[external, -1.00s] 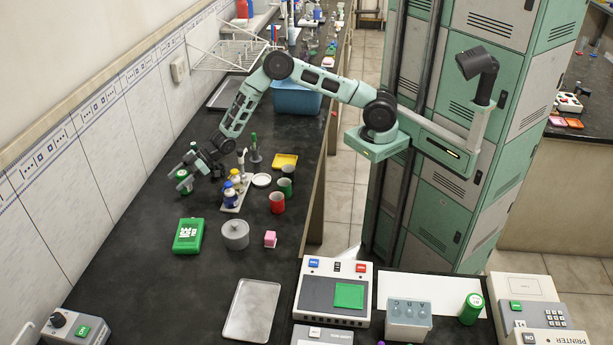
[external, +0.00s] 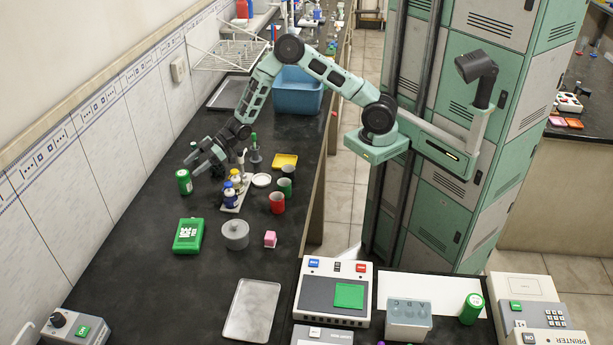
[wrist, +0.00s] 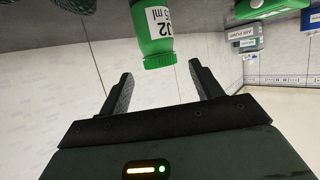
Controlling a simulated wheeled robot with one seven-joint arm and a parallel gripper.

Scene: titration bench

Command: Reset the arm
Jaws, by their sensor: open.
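My gripper (external: 197,162) is open and empty above the dark bench, near the tiled wall. A green bottle (external: 184,182) stands upright on the bench just to the left of and below my gripper, apart from it. In the wrist view my gripper's two fingers (wrist: 160,88) are spread wide. The green bottle (wrist: 152,35), with a white label, shows upside down there, beyond the fingertips, with nothing between the fingers.
A white rack with small bottles (external: 232,193) stands right of my gripper. A red mug (external: 277,203), a green mug (external: 285,187), a grey pot (external: 235,234), and a green box (external: 188,235) are nearby. A blue bin (external: 297,95) is behind.

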